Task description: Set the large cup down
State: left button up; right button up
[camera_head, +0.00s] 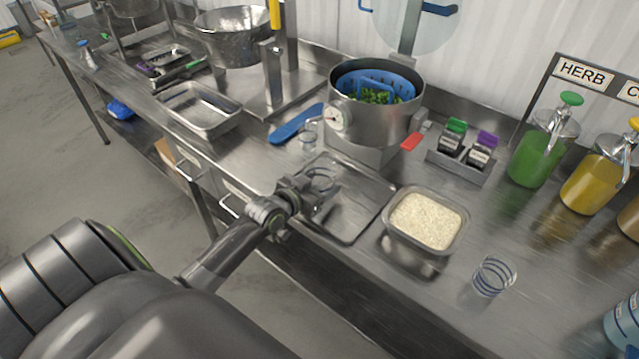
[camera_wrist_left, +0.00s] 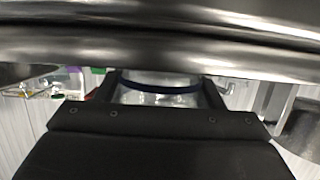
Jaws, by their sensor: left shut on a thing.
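My left gripper (camera_head: 316,190) is shut on a clear cup with dark rings (camera_head: 322,176), which I take to be the large cup. The cup shows over the shallow metal tray (camera_head: 352,226); I cannot tell whether it touches the tray. Its lower part is partly hidden by the gripper. In the left wrist view the clear cup with a blue band (camera_wrist_left: 160,88) sits between the two dark fingers. Another clear ringed cup (camera_head: 493,276) stands on the counter at the right. My right gripper is not in view.
A metal pan of rice (camera_head: 388,235) stands right of the tray. A pot with a blue insert (camera_head: 335,85) stands behind it. A small clear cup (camera_head: 308,139) and a blue utensil (camera_head: 290,127) lie near the pot. Green (camera_head: 535,160) and yellow (camera_head: 590,187) dispensers stand at the right.

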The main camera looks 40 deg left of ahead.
pick_arm(q)
jog(key=shift+f, duration=0.25)
jog(key=o, duration=0.9)
jog(key=shift+r, duration=0.1)
jog(key=shift+o, duration=0.2)
jog(key=shift+r, duration=0.15)
